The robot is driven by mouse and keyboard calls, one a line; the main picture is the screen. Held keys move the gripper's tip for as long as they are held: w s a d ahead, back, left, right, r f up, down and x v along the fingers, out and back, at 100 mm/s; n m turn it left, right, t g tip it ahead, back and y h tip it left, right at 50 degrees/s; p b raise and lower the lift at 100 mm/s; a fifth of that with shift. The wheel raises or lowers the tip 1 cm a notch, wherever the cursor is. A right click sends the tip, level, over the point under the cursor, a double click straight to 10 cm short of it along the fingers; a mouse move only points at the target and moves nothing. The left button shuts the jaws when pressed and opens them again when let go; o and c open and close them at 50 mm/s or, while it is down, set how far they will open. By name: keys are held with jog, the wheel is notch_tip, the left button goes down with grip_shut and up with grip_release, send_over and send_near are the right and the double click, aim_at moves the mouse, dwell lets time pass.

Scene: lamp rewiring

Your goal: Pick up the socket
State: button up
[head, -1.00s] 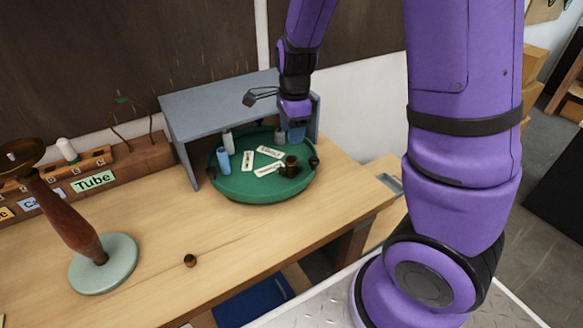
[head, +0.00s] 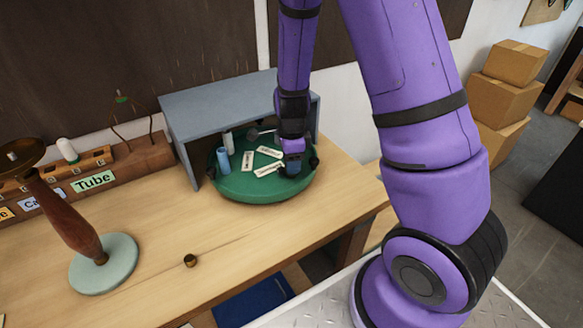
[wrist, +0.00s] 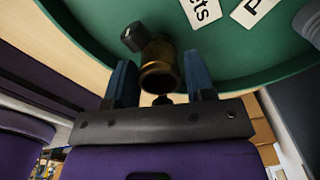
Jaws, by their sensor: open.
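The socket (wrist: 161,66) is a dark brass cylinder with an open round end. In the wrist view it sits between the two blue fingers of my gripper (wrist: 161,80), with a small black knob beside it. The fingers are open, one on each side; I see a gap at the right finger, and contact on the left is unclear. In the head view my gripper (head: 292,164) points down over the right part of the round green tray (head: 240,192) and hides the socket.
The tray holds white label cards (head: 268,152), a blue cylinder (head: 223,161) and a pale cylinder (head: 228,142). A grey shelf (head: 215,100) overhangs its back. A wooden lamp stand (head: 68,215) and a small brass piece (head: 190,260) stand on the bench. The bench front is mostly clear.

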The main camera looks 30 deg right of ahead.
jog(key=shift+f, duration=1.5)
jog(key=c, duration=0.7)
jog(key=shift+r, duration=0.15)
